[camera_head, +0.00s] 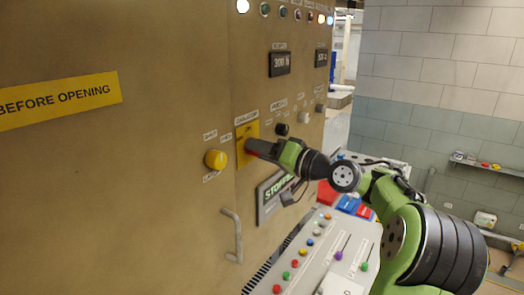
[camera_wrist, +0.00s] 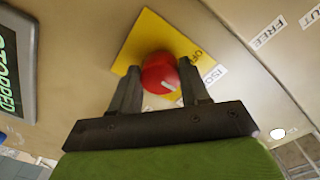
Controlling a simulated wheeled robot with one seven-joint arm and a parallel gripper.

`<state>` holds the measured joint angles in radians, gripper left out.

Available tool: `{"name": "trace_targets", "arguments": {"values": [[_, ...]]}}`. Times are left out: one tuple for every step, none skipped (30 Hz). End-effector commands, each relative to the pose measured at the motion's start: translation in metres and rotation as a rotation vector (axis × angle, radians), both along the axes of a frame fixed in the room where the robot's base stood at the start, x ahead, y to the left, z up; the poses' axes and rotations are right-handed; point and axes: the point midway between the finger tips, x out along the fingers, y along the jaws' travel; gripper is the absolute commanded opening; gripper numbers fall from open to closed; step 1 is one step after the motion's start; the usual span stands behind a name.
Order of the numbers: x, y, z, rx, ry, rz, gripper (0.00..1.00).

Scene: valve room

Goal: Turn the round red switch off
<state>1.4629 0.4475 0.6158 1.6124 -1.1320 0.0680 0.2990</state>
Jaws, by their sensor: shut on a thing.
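The round red switch (camera_wrist: 160,74) sits on a yellow plate (camera_wrist: 137,47) on the tan cabinet panel. A white mark shows on its face, toward the lower right in the wrist view. My gripper (camera_wrist: 160,78) is shut on the switch, with one finger on each side of it. In the head view my gripper (camera_head: 250,147) reaches the panel at the yellow plate (camera_head: 243,133), and only a little red shows there. The lettering on the plate is partly hidden by the fingers and the switch.
A yellow knob (camera_head: 215,159) is left of my gripper, and a dark knob (camera_head: 282,130) is to its right. A STOPPED display (camera_head: 272,197) and a handle (camera_head: 233,236) are below. A console (camera_head: 325,252) with coloured buttons stands beneath my arm.

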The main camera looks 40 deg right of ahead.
Motion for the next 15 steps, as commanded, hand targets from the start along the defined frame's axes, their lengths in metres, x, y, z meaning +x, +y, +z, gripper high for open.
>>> {"name": "trace_targets", "arguments": {"values": [[0.0000,-0.0006,-0.0007,-0.011,-0.004,-0.002,0.15],[0.0000,-0.0007,-0.0010,-0.018,-0.006,-0.002,0.15],[0.0000,-0.0009,-0.0014,-0.030,-0.011,-0.003,0.15],[0.0000,-0.0010,-0.0018,-0.042,-0.015,-0.003,0.15],[0.0001,-0.0010,-0.0022,-0.054,-0.019,-0.003,0.15],[0.0001,-0.0010,-0.0025,-0.073,-0.026,-0.003,0.15],[0.0002,-0.0010,-0.0027,-0.090,-0.032,-0.003,0.15],[0.0003,-0.0009,-0.0030,-0.108,-0.039,-0.003,0.15],[0.0003,-0.0007,-0.0035,-0.136,-0.049,-0.003,0.15],[0.0003,-0.0006,-0.0035,-0.156,-0.056,-0.002,0.15],[0.0003,-0.0007,-0.0037,-0.180,-0.065,-0.002,0.15],[0.0002,-0.0010,-0.0041,-0.212,-0.077,-0.003,0.15],[0.0004,-0.0009,-0.0042,-0.237,-0.086,-0.004,0.15],[0.0006,-0.0008,-0.0045,-0.263,-0.095,-0.003,0.15],[0.0005,-0.0011,-0.0045,-0.299,-0.107,-0.003,0.15]]}}
